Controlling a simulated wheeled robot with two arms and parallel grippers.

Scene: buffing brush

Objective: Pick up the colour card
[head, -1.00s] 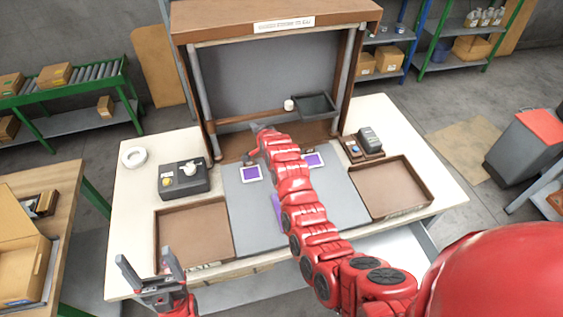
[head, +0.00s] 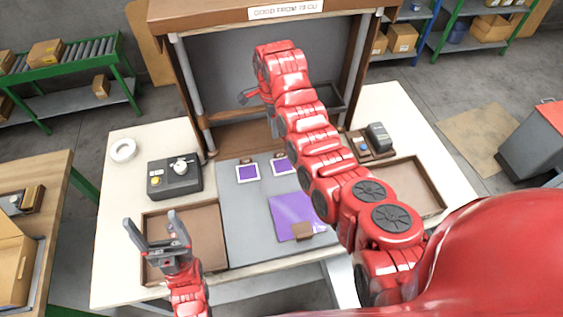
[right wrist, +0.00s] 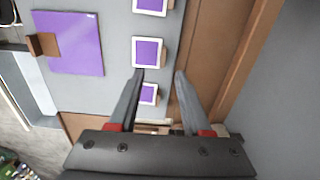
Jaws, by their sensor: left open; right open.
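Small purple cards with white borders lie in a row on the grey mat (head: 238,215). Two show in the head view, a left card (head: 248,173) and a right card (head: 283,166). The right wrist view shows three: a top card (right wrist: 150,4), a middle card (right wrist: 147,52) and a lower card (right wrist: 149,94). My right gripper (right wrist: 159,75) is open and empty above them, with the lower card seen partly behind its left finger. A larger purple sheet (head: 292,212) lies nearer, with a brown block (head: 302,231) at its edge. My left gripper (head: 151,224) is open over the left tray.
Brown trays stand left (head: 208,222) and right (head: 418,180) of the mat. A black control box (head: 175,178) and a white ring (head: 123,150) are on the left. A brown-framed booth (head: 222,138) rises behind. My right arm covers part of the mat.

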